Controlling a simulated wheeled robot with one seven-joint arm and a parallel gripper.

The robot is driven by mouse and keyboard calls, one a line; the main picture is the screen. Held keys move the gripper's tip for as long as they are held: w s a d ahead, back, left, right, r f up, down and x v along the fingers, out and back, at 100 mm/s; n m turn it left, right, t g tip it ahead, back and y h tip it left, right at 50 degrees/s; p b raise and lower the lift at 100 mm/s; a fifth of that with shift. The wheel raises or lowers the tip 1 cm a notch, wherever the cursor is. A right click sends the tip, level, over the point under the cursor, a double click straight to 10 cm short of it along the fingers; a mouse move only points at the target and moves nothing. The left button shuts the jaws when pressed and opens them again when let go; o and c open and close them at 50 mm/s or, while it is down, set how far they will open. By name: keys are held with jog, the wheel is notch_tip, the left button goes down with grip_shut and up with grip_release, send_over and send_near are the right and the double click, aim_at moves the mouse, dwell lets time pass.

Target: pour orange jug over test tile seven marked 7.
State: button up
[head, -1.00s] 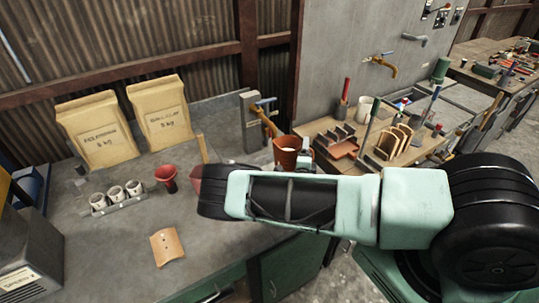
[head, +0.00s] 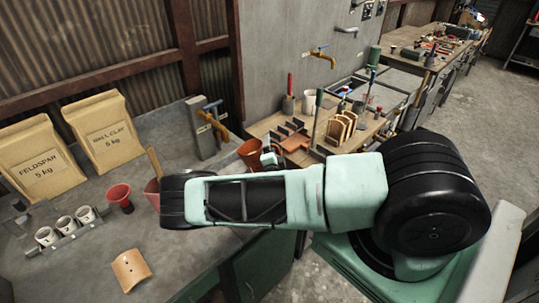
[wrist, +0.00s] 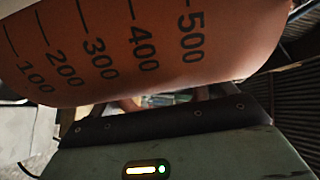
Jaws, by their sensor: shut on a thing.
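The orange jug (head: 250,154) shows behind my arm in the head view, partly hidden by it. In the wrist view the jug (wrist: 120,55) fills the top, with dark marks from 100 to 500. My gripper (head: 267,158) is shut on the jug and holds it; its fingertips are mostly hidden. A curved tan tile (head: 131,270) lies on the left bench. Upright tan tiles (head: 342,128) stand in a rack on the far bench. I cannot read a 7 on any tile.
The grey bench (head: 85,250) holds a red cup (head: 119,197), small white cups (head: 66,228), and feldspar (head: 40,162) and ball clay (head: 104,132) bags. A pinkish vessel (head: 152,192) with a stick is partly behind my arm. A brass tap (head: 320,55) projects from the wall.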

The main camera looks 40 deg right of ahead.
jog(key=shift+r, duration=0.1)
jog(key=shift+s+r+n, duration=0.1)
jog(key=shift+r+n, duration=0.25)
jog(key=shift+n, duration=0.15)
dwell(0.5)
jog(key=shift+r+n, duration=0.3)
jog(key=shift+n, duration=0.3)
jog(key=shift+n, duration=0.3)
jog(key=shift+r+n, duration=0.2)
jog(key=shift+n, duration=0.1)
jog(key=shift+a+r+n, duration=0.1)
jog(key=shift+r+n, duration=0.1)
jog(key=shift+n, duration=0.4)
jog(key=shift+w, duration=0.2)
